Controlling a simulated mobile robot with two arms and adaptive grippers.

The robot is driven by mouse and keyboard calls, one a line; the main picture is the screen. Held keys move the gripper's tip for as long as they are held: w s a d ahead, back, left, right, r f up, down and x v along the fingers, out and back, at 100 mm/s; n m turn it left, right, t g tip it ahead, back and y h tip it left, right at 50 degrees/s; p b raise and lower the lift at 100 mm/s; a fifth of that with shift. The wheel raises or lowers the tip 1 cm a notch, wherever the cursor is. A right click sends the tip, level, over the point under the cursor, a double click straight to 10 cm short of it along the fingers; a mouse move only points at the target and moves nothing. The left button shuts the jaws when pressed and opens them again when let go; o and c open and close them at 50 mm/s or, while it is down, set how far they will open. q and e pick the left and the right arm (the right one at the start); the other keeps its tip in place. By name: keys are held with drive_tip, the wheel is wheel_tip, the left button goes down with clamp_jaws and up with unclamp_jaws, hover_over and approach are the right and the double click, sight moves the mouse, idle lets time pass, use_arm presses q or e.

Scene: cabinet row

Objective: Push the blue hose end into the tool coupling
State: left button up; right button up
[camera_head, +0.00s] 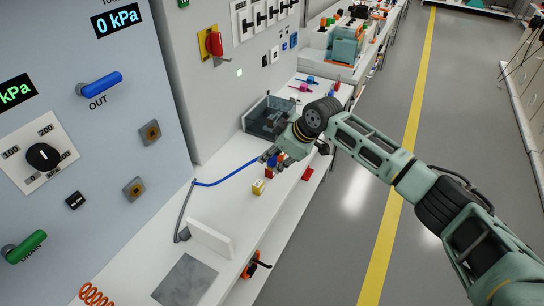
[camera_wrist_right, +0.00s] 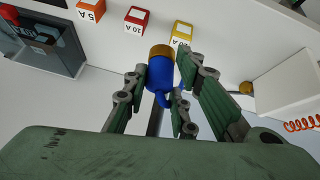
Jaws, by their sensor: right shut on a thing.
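My right gripper (camera_head: 272,158) is over the white bench. In the right wrist view its fingers (camera_wrist_right: 168,88) are shut on the blue hose end (camera_wrist_right: 160,72), a blue cylinder with a brass-coloured ring facing away from my palm. In the head view the blue hose (camera_head: 228,175) runs left from the gripper along the bench. Most of the hose end is hidden by the gripper there. A small brass round part (camera_wrist_right: 246,87) sits apart from the hose end in the wrist view; I cannot tell whether it is the tool coupling. My left gripper is not in view.
Yellow (camera_wrist_right: 182,32), red (camera_wrist_right: 136,19) and orange (camera_wrist_right: 91,9) blocks stand near the gripper. A dark clear-walled bin (camera_head: 270,115) is behind it. A white upright plate (camera_head: 210,240) and grey mat (camera_head: 185,281) are nearer. The panel (camera_head: 100,160) rises at left.

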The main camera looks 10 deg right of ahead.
drive_tip(key=s+d+r+m, duration=0.1)
drive_tip(key=s, duration=0.2)
drive_tip(key=s+d+r+m+t+h, duration=0.1)
drive_tip(key=s+r+m, duration=0.1)
drive_tip(key=s, duration=0.2)
drive_tip(key=s+r+m+h, duration=0.1)
drive_tip(key=s+r+m, duration=0.1)
drive_tip(key=s, duration=0.2)
drive_tip(key=shift+s+d+t, duration=0.1)
drive_tip(key=shift+d+t, duration=0.3)
drive_tip(key=shift+c, duration=0.2)
drive_tip(key=s+d+r+m+h, duration=0.4)
drive_tip(key=s+d+m, duration=0.3)
drive_tip(key=s, duration=0.4)
drive_tip(key=shift+s+r+m+h, duration=0.3)
drive_tip(key=shift+r+m, duration=0.3)
drive_tip(key=shift+r, duration=0.2)
drive_tip(key=shift+a, duration=0.1)
